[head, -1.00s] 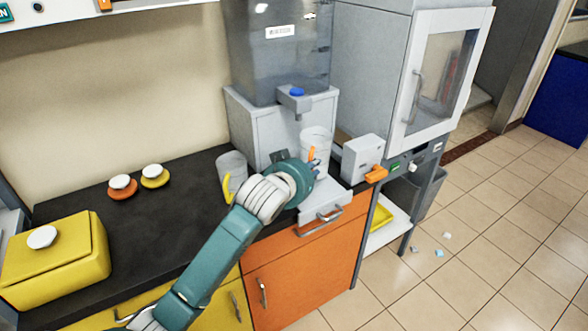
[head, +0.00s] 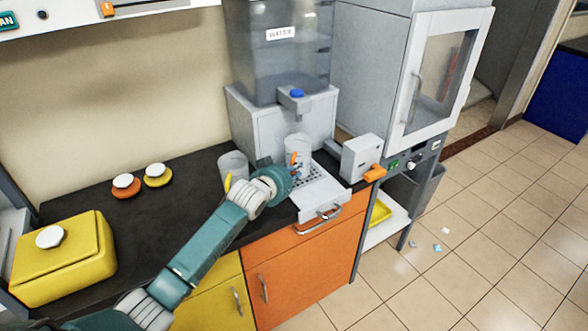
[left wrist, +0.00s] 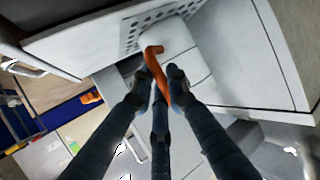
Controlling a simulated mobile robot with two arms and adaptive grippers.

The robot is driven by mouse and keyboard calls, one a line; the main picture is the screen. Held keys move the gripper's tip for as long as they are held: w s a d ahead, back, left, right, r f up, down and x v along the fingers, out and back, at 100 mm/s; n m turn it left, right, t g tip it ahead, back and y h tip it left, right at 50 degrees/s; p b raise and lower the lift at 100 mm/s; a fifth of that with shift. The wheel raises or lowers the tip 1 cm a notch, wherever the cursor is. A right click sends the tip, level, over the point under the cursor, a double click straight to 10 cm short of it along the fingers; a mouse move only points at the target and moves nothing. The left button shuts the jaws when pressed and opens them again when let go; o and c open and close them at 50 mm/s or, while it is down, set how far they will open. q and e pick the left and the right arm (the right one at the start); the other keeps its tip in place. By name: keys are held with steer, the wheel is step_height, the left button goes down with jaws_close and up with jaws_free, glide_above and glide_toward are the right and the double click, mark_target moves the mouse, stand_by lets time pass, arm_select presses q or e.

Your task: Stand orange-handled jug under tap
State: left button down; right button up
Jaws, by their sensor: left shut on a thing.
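The orange-handled jug (head: 298,146) is a pale, clear cup. It stands upright below the tap (head: 295,98), which has a blue knob, at the inner end of the perforated drip tray (head: 322,194). My left gripper (head: 288,176) is shut on its orange handle (head: 294,159). In the left wrist view the fingers (left wrist: 158,78) close around the orange handle (left wrist: 154,60), with the jug's pale wall (left wrist: 186,62) behind and the tray holes (left wrist: 150,24) beside it. I cannot tell whether its base touches the tray. My right gripper is not in view.
A yellow-handled jug (head: 232,164) stands left of the dispenser (head: 250,125), close to my left wrist. A grey box with an orange lever (head: 374,173) is right of the tray. A yellow box (head: 65,265) and two white-knobbed lids (head: 126,182) lie on the left counter.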

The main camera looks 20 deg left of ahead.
arm_select(q)
steer(key=c, duration=1.7)
jaws_free()
steer(key=shift+f, duration=0.1)
steer(key=b+v, duration=0.1)
steer(key=v, duration=1.1)
